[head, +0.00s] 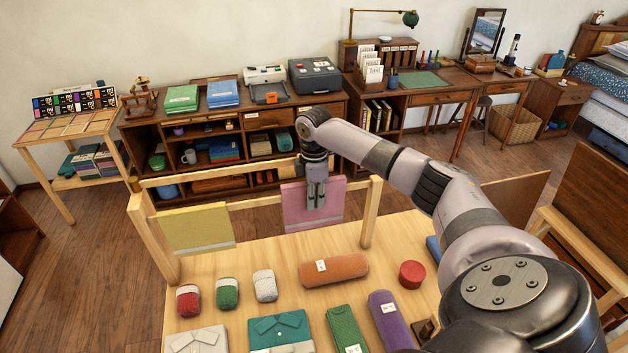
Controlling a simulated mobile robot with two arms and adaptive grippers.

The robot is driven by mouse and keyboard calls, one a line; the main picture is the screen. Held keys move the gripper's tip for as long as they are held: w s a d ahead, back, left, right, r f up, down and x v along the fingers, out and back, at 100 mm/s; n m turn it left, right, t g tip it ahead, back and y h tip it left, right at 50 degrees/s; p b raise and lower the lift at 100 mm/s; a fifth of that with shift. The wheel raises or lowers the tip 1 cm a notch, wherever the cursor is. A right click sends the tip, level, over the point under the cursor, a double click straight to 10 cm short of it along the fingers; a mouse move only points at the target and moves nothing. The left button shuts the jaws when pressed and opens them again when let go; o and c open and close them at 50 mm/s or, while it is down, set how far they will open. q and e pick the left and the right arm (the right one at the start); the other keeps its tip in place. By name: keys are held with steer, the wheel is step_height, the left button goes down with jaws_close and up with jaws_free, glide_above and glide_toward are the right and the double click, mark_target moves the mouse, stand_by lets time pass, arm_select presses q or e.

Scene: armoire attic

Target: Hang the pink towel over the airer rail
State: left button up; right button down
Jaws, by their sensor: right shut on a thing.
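The pink towel (332,204) hangs flat at the right part of the airer rail (231,205), with a pale band near its lower edge. My right gripper (317,204) points down in front of the towel, shut on it near its upper middle. The towel's upper edge is close to rail height; whether it is draped over the rail or only held beside it I cannot tell. A yellow towel (196,230) hangs over the rail's left part. My left gripper is not in view.
On the wooden table below lie an orange rolled towel (334,270), a red round tin (412,274), several small rolls, folded shirts (282,333), a green knitted piece (345,328) and a purple roll (389,320). The airer's wooden posts (371,212) stand at both ends. A cabinet stands behind.

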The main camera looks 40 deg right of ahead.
steer(key=shift+f+b, duration=0.4)
steer(key=shift+f, duration=0.75)
steer(key=c, duration=1.5)
jaws_free()
steer(key=shift+r, duration=0.1)
step_height(320, 180, up, 12)
steer(key=shift+f, duration=0.1)
